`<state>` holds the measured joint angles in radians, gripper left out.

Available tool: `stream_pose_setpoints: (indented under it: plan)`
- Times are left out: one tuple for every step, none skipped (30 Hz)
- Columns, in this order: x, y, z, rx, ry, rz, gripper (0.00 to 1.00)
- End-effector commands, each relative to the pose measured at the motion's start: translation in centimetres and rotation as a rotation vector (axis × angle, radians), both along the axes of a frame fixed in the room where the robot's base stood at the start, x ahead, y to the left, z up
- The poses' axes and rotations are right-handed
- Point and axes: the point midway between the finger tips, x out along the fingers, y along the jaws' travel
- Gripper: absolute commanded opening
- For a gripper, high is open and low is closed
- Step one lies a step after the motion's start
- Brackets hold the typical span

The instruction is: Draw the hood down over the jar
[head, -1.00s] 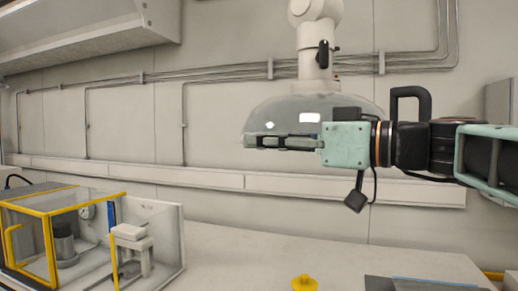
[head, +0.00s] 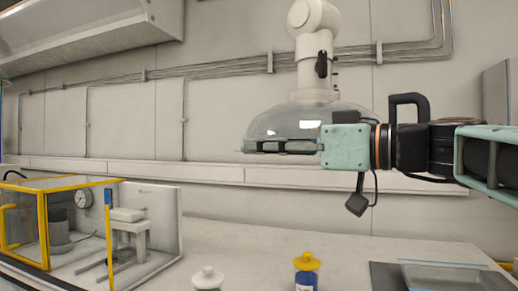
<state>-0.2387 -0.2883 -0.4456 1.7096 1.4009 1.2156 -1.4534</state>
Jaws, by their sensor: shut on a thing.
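The hood (head: 305,115) is a clear dome on a white jointed arm (head: 312,55), hanging high above the bench. My gripper (head: 262,146) reaches in from the right and is shut at the dome's lower front rim; its fingers lie across the rim and hide part of it. Two jars stand on the bench well below. One is blue with a yellow lid (head: 306,262). The other has a white lid (head: 208,278) and is cut off by the lower picture edge. Which one is the task's jar I cannot tell.
A yellow-framed clear enclosure (head: 85,228) with a balance-like device stands at the left. A grey flat tray or plate (head: 445,278) lies at the lower right. The bench between is clear. A wall cabinet (head: 95,30) hangs at the upper left.

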Motion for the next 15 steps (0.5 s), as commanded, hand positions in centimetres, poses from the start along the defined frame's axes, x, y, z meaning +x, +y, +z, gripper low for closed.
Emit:
stream_pose_setpoints:
  plan:
    - [-0.02,0.04,-0.13,-0.001,0.001,0.002,0.00]
    - [-0.03,0.04,-0.12,-0.001,0.001,0.002,0.00]
    - [-0.03,0.04,-0.10,-0.001,0.001,0.002,0.00]
    - [-0.02,0.04,-0.09,-0.001,0.001,0.002,0.00]
    - [-0.04,0.03,-0.08,-0.001,0.001,0.002,0.00]
    - [-0.04,0.03,-0.07,-0.001,0.001,0.002,0.00]
    - [-0.04,0.03,-0.07,-0.001,0.001,0.002,0.00]
    - [-0.04,0.03,-0.06,-0.001,0.001,0.002,0.00]
    - [-0.04,0.03,-0.06,-0.001,0.001,0.002,0.00]
    - [-0.04,0.03,-0.05,-0.001,0.001,0.002,0.00]
    - [-0.04,0.03,-0.05,-0.001,0.001,0.001,0.16]
    - [-0.04,0.03,-0.04,0.000,0.000,0.001,0.20]
    - [-0.03,0.03,-0.04,0.000,0.000,0.001,0.21]
    - [-0.03,0.03,-0.03,0.000,0.000,0.001,0.21]
    - [-0.03,0.03,-0.03,0.000,0.000,0.001,0.21]
